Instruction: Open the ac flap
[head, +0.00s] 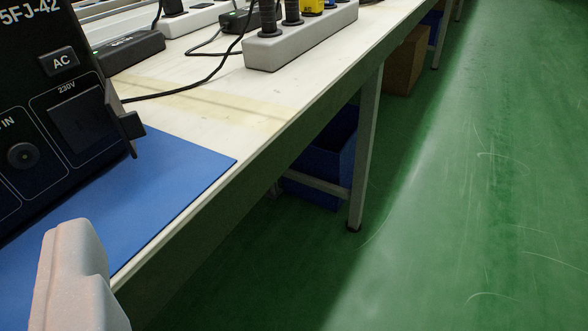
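The black power station (25,95) stands at the left edge in the head view and is partly cut off. Its front carries an AC button (60,62), a round IN socket (23,155) and an outlined 230V area. My gripper (78,275) shows only as a pale rounded part at the lower left, below and apart from the station. Its finger opening cannot be made out.
The station stands on a blue mat (185,170) on a pale workbench (225,105). A grey power strip (300,35) with plugs and a black cable lie farther back. Blue bins (325,160) and a brown box (405,62) are under the bench. Green floor (470,200) is clear at right.

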